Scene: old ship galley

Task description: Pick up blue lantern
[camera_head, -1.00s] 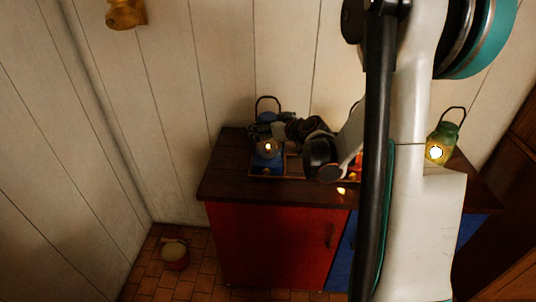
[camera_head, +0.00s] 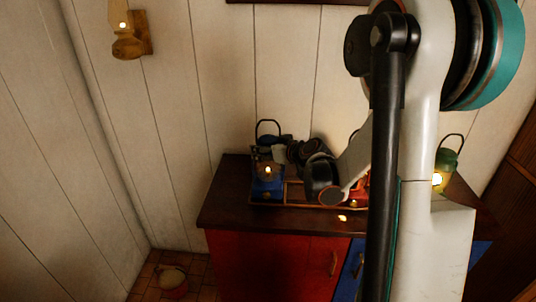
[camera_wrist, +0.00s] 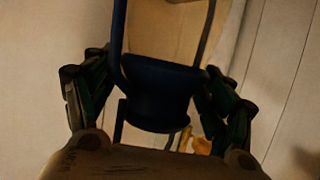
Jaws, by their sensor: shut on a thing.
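The blue lantern (camera_head: 268,187) stands upright at the left end of a wooden tray (camera_head: 294,195) on the counter, its small flame glowing and its handle loop raised. I cannot tell whether its base touches the tray. My gripper (camera_head: 272,150) is at the lantern's top, below the handle loop, and hides part of it. In the wrist view the lantern's dark blue cap (camera_wrist: 158,92) sits between my two fingers, which are closed on it from both sides. The lower part of the lantern is hidden there.
The counter (camera_head: 225,205) has red and blue doors. A red lantern (camera_head: 361,186) on the tray is partly hidden by my arm. A green lantern (camera_head: 448,160) stands at the right. A wooden wall lamp (camera_head: 127,38) hangs at left. A small bucket (camera_head: 173,280) is on the floor.

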